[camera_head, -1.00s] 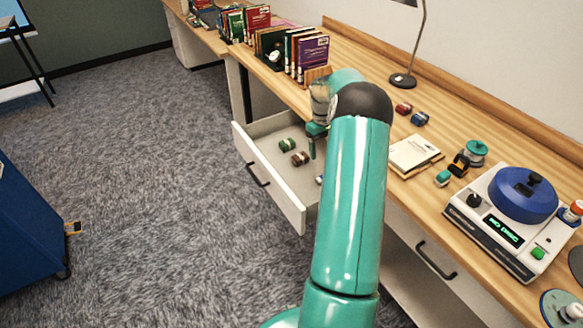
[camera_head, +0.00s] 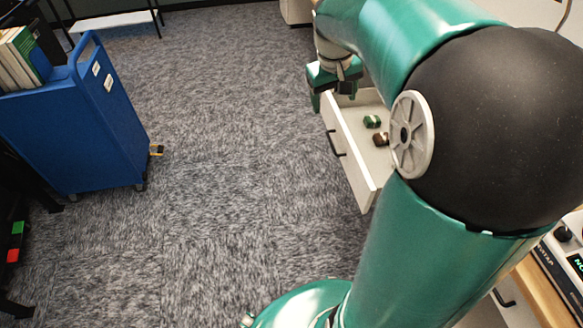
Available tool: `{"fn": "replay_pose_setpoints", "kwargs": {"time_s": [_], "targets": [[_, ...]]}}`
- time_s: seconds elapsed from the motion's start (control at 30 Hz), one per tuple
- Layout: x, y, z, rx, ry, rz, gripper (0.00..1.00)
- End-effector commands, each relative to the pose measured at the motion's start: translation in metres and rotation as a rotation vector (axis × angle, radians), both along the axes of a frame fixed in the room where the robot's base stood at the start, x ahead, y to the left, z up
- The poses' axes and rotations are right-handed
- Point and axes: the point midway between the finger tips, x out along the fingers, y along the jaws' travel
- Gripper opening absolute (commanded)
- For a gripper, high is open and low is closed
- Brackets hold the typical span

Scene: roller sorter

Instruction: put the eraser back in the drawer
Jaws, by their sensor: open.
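The open white drawer (camera_head: 352,163) juts out below the desk, to the left of my arm. In it lie a small green piece (camera_head: 371,121) and a small brown piece (camera_head: 380,139); I cannot tell whether either is an eraser. My arm hides the drawer's right part. My gripper (camera_head: 332,92) is open, at the drawer's far end in the picture, and seems to be above its rim. No object shows between its fingers. A small dark and orange item (camera_head: 157,150) is beside the blue cart, too small to identify.
The blue cart (camera_head: 75,125) with books on top stands at the left. Grey carpet (camera_head: 230,150) between cart and drawer is clear. A white machine (camera_head: 565,245) sits on the desk at the right edge. My arm hides most of the desk.

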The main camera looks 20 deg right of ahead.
Motion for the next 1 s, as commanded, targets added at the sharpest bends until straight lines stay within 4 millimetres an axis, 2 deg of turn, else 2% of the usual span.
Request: {"fn": "replay_pose_setpoints", "kwargs": {"time_s": [0.03, 0.2, 0.37, 0.5, 0.6, 0.7, 1.0], "targets": [[-0.011, 0.022, 0.011, -0.004, -0.031, 0.015, 0.72], [-0.051, 0.08, 0.028, 0.008, -0.123, 0.042, 0.72], [-0.094, 0.125, 0.033, 0.043, -0.213, 0.068, 0.72], [-0.131, 0.157, 0.028, 0.09, -0.287, 0.091, 0.72], [-0.152, 0.171, 0.022, 0.124, -0.324, 0.103, 0.72], [-0.163, 0.179, 0.017, 0.146, -0.346, 0.111, 0.72], [-0.167, 0.182, 0.015, 0.155, -0.353, 0.11, 0.72]]}}
